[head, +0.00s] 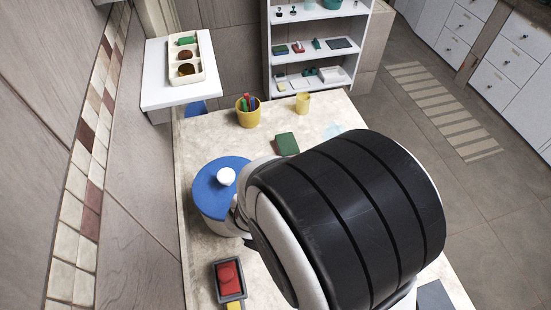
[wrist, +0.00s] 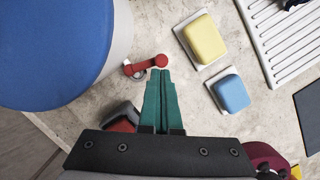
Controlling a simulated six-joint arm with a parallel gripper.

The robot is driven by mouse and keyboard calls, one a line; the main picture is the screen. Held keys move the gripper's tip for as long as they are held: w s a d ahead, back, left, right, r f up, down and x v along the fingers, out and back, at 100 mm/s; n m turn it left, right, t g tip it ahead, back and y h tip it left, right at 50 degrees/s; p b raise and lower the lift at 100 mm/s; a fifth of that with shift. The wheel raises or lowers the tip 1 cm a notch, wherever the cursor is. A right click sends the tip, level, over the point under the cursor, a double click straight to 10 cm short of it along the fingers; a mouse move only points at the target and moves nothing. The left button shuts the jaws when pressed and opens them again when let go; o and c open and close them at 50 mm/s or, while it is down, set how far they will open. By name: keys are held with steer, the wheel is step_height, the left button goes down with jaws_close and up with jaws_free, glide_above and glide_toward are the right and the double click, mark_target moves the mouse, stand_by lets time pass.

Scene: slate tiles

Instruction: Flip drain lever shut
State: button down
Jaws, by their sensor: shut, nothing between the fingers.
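The drain lever (wrist: 146,66) is a short red handle with a round knob end, beside the lower wall of a white pot (wrist: 117,45) with a blue lid (wrist: 50,45). In the wrist view the lever lies roughly crosswise, its knob to the right. My gripper (wrist: 160,72) has green fingers, closed together and empty, with the tips right at the knob; I cannot tell if they touch. In the head view the blue lid (head: 215,190) shows with its white knob, while my black and white arm hides the lever and the fingertips.
A dark tray with a red item (head: 228,275) stands in front of the pot. A yellow block (wrist: 204,40) and a blue block (wrist: 232,95) sit on white bases right of the lever, near a white ribbed rack (wrist: 285,40). A yellow pen cup (head: 248,112) stands farther back.

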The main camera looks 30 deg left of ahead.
steer(key=shift+w, duration=0.2)
steer(key=shift+s+a, duration=0.55)
steer(key=shift+a, duration=0.1)
steer(key=shift+s, duration=0.15)
steer(key=s, duration=0.2)
steer(key=s+r, duration=0.1)
steer(key=s, duration=0.1)
steer(key=shift+d+r, duration=0.2)
steer(key=v, duration=0.9)
steer(key=shift+d, duration=0.15)
steer(key=shift+w, duration=0.15)
